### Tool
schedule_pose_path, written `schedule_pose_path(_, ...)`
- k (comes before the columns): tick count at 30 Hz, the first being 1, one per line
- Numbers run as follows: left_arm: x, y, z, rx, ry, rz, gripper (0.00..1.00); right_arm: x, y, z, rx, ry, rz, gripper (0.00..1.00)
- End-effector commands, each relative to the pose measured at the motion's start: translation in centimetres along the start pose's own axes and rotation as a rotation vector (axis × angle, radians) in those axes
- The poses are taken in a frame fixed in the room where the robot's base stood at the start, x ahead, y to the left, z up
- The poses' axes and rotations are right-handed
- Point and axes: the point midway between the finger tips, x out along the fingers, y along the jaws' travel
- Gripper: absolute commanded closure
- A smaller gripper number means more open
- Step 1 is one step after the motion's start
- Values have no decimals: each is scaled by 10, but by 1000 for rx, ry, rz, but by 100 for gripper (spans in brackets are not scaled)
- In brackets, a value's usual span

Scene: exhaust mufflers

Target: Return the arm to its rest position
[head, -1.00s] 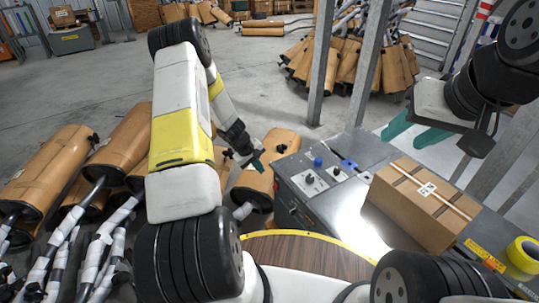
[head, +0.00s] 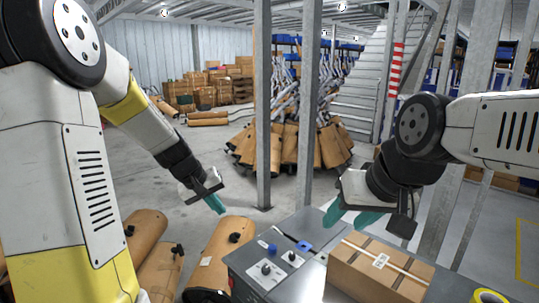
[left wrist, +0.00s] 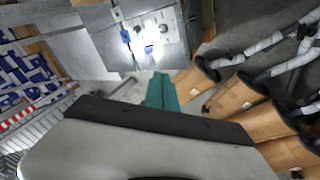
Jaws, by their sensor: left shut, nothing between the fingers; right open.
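My left gripper (head: 216,203) has teal fingers and hangs in the air left of the grey control box, pointing down and to the right. Its fingers are together and empty; they also show in the left wrist view (left wrist: 161,92). My right gripper (head: 352,218) has teal fingers too. It is held above the box, near the cardboard carton, with its fingers apart and nothing seen between them.
The grey control box (head: 262,283) with knobs and buttons stands at the front. A taped cardboard carton (head: 375,277) sits on it, with yellow tape (head: 488,296) nearby. Brown mufflers (head: 222,252) lie at left. Metal posts (head: 263,120) rise behind.

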Motion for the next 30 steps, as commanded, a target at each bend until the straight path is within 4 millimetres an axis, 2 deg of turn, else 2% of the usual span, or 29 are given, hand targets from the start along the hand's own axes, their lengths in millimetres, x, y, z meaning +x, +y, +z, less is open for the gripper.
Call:
schedule_pose_path(1, -26, 11, 10, 44, 17, 0, 100, 0, 0, 0, 0, 0, 0, 52)
schedule_pose_path(6, -92, 29, 55, 167, 48, -16, 100, 0, 0, 0, 0, 0, 0, 52)
schedule_pose_path(12, -153, 30, 115, 292, 94, -48, 100, 0, 0, 0, 0, 0, 0, 52)
schedule_pose_path(15, -173, 23, 142, 340, 117, -66, 100, 0, 0, 0, 0, 0, 0, 52)
schedule_pose_path(21, -193, 11, 174, 392, 149, -91, 100, 0, 0, 0, 0, 0, 0, 52)
schedule_pose_path(30, -197, 7, 182, 403, 154, -99, 100, 0, 0, 0, 0, 0, 0, 52)
